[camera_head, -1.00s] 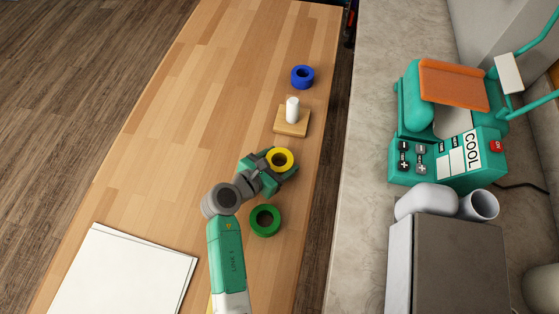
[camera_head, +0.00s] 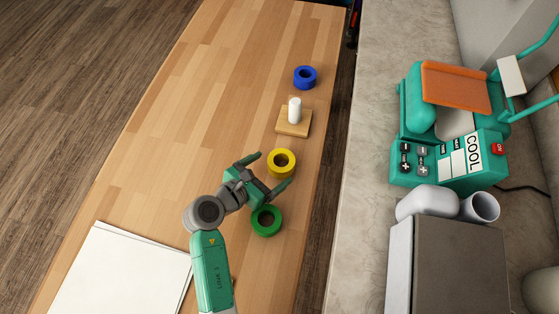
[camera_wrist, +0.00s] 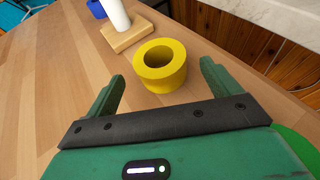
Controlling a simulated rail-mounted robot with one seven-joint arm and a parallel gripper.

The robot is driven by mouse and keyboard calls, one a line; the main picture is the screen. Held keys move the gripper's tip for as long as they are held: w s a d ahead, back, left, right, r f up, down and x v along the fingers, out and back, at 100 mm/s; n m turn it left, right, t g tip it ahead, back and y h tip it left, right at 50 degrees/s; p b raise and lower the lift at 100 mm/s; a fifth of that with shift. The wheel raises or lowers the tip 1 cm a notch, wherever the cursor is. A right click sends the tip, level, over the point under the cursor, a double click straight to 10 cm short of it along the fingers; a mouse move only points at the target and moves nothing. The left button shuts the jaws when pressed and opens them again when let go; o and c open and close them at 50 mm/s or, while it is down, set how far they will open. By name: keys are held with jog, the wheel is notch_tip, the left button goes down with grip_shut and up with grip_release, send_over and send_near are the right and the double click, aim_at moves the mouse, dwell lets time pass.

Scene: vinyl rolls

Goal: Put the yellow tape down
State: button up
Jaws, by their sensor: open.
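The yellow tape (camera_head: 282,163) is a thick ring lying flat on the wooden table. My gripper (camera_head: 271,171) is open beside it, on its near side. In the wrist view the yellow tape (camera_wrist: 161,66) sits just beyond and between the tips of the open green fingers (camera_wrist: 162,80). A gap shows between the tape and each finger. Nothing is held.
A wooden base with a white peg (camera_head: 294,118) stands beyond the yellow tape, with a blue tape (camera_head: 305,77) farther back. A green tape (camera_head: 266,221) lies close to my gripper. White sheets (camera_head: 122,272) lie at lower left. The table's left side is clear.

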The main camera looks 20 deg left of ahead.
jog(key=v, duration=0.6)
jog(key=shift+s+a+r, duration=0.15)
jog(key=shift+s, duration=0.1)
